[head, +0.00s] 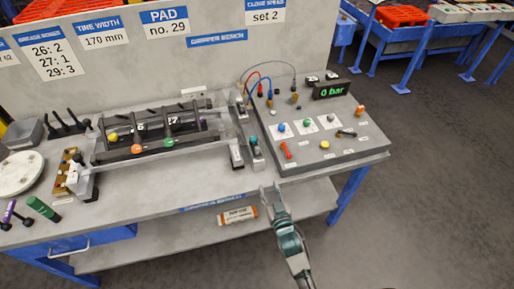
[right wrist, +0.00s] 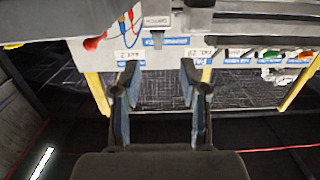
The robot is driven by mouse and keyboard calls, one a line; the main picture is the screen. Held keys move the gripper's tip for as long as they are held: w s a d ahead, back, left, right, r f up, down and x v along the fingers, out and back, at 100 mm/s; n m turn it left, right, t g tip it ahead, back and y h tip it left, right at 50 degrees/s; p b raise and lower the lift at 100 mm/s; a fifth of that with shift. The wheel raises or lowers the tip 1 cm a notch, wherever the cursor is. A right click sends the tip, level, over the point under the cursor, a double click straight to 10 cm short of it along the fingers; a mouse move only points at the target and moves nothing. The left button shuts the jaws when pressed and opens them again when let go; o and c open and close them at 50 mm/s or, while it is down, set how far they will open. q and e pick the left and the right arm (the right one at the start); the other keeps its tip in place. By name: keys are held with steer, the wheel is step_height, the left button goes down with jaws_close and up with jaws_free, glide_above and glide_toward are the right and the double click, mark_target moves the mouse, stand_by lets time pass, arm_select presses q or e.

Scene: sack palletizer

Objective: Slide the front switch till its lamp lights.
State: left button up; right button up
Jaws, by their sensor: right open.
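The grey control panel (head: 340,154) stands at the right end of the bench. Near its front edge are a red lever-like part (head: 287,150), a yellow round button (head: 325,145) and a black handle (head: 346,133). Behind them is a row of white plates with small knobs, one blue (head: 281,127). I cannot tell which part is the front switch, nor make out a lit lamp. My right gripper (head: 272,189) is open and empty, in front of the bench edge and apart from the panel. In the right wrist view its fingers (right wrist: 158,78) are spread with nothing between. My left gripper is not in view.
Hoses and a display reading 0 bar (head: 332,91) are at the panel's back. Left of the panel is a black clamp rack (head: 160,148) with coloured knobs. An orange-labelled package (head: 238,215) lies on the lower shelf.

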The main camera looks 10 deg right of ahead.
step_height(320, 180, up, 3)
glide_toward(258, 150)
steer(key=shift+t, duration=0.4)
steer(key=w, duration=0.4)
steer(key=shift+w+a+f, duration=0.2)
steer(key=shift+w+f, duration=0.15)
steer(key=w, duration=0.6)
steer(key=shift+a+f, duration=0.1)
steer(key=shift+a, duration=0.05)
steer(key=shift+w, duration=0.15)
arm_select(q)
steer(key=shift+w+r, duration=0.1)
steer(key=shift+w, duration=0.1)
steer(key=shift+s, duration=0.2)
arm_select(e)
steer(key=shift+c, duration=0.3)
